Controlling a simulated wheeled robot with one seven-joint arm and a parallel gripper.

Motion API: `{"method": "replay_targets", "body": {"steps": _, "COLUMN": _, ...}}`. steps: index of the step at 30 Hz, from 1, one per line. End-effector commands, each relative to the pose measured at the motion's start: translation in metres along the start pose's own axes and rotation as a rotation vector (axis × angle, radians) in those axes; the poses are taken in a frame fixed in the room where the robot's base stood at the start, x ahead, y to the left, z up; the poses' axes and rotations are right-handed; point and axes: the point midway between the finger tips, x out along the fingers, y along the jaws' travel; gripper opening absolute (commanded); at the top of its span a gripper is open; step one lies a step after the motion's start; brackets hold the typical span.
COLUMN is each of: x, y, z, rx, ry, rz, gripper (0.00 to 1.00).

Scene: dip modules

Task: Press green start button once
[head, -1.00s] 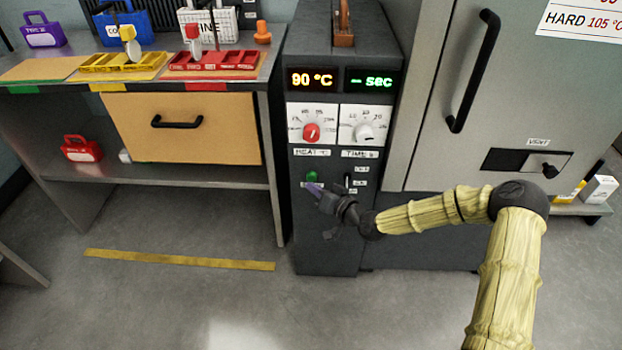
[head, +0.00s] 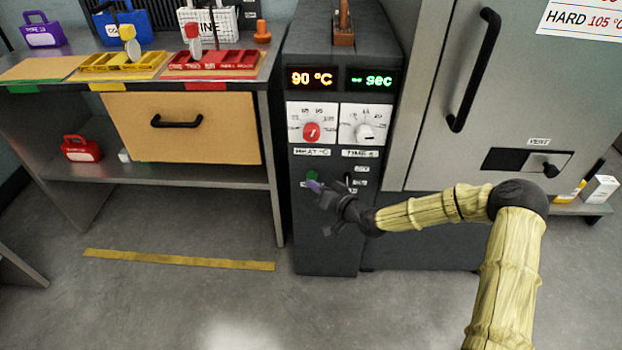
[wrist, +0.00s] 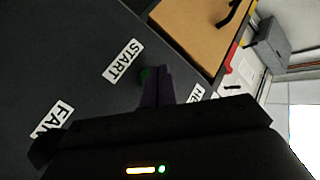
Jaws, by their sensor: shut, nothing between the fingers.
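The green start button (head: 312,176) sits on the dark front panel of the control cabinet (head: 325,240), below the red heat knob. In the wrist view the green button (wrist: 145,75) shows beside the START label (wrist: 123,61), partly hidden by my fingers. My gripper (head: 314,187) is shut and empty, its purple fingertips just below and in front of the button in the head view. In the wrist view the gripper (wrist: 156,76) has its tips at the button's edge. I cannot tell whether they touch it.
The cabinet displays (head: 342,79) read 90 °C and a dash with sec. A red heat knob (head: 312,131) and a white time knob (head: 365,132) sit above the button. A small black switch (head: 348,180) is right of it. A bench with a drawer (head: 182,128) stands left.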

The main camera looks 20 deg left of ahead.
Motion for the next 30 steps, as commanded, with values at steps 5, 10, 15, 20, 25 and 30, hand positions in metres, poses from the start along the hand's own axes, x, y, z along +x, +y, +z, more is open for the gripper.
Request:
{"method": "replay_targets", "body": {"steps": 5, "x": 0.0001, "y": 0.0000, "z": 0.0000, "rx": 0.000, "ry": 0.000, "rz": 0.000, "gripper": 0.00}}
{"method": "replay_targets", "body": {"steps": 10, "x": 0.0011, "y": 0.0007, "z": -0.0006, "rx": -0.001, "ry": 0.000, "rz": 0.000, "gripper": 0.00}}
{"method": "replay_targets", "body": {"steps": 15, "x": 0.0023, "y": 0.0014, "z": -0.0014, "rx": -0.001, "ry": 0.000, "rz": -0.001, "gripper": 0.00}}
{"method": "replay_targets", "body": {"steps": 20, "x": 0.0034, "y": 0.0022, "z": -0.0021, "rx": -0.001, "ry": 0.000, "rz": -0.001, "gripper": 0.00}}
{"method": "replay_targets", "body": {"steps": 25, "x": 0.0046, "y": 0.0031, "z": -0.0031, "rx": -0.001, "ry": 0.000, "rz": -0.001, "gripper": 0.00}}
{"method": "replay_targets", "body": {"steps": 30, "x": 0.0058, "y": 0.0042, "z": -0.0042, "rx": -0.001, "ry": 0.001, "rz": 0.000, "gripper": 0.00}}
